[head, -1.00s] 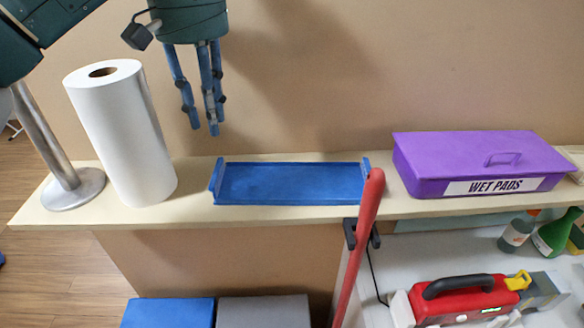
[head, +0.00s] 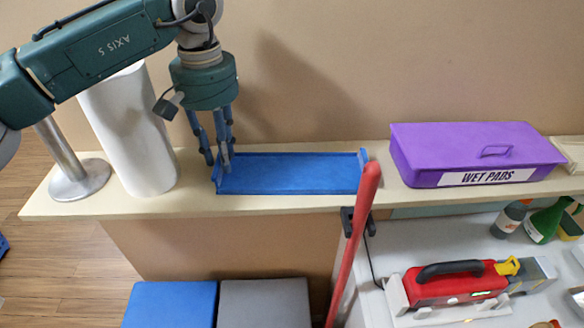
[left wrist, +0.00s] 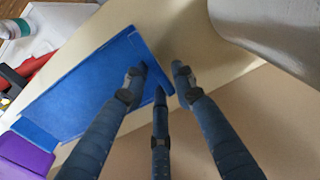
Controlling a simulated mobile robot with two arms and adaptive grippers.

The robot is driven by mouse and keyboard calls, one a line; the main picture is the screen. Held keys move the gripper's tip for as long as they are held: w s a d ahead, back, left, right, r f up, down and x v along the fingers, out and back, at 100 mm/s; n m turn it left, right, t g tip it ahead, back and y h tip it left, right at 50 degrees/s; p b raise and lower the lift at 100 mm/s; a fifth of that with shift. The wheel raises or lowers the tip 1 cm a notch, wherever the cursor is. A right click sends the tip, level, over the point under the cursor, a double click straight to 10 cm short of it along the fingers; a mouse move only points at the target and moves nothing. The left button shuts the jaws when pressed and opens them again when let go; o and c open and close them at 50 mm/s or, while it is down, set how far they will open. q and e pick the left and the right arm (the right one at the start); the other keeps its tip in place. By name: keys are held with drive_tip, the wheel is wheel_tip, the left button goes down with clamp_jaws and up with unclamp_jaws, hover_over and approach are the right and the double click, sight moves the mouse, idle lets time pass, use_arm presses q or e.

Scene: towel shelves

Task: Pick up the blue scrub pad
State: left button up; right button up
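A flat blue piece with raised ends (head: 290,174) lies on the shelf; it also shows in the left wrist view (left wrist: 75,90). It looks like a shallow tray, and I cannot tell whether it is the scrub pad or holds it. A square blue block (head: 170,305) sits lower down, beside a grey one. My left gripper (head: 222,164) is at the left raised end of the flat blue piece, pointing down. In the left wrist view its three fingers (left wrist: 157,80) are spread around that end with nothing clearly gripped. Contact cannot be told. My right gripper is not in view.
A white paper roll (head: 140,145) and a metal stand (head: 80,178) are left of the gripper. A purple box labelled WET PADS (head: 470,150) is on the right. A red handle (head: 355,240) rises at the shelf's front edge (head: 270,203). The wall stands close behind.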

use_arm(q)
clamp_jaws()
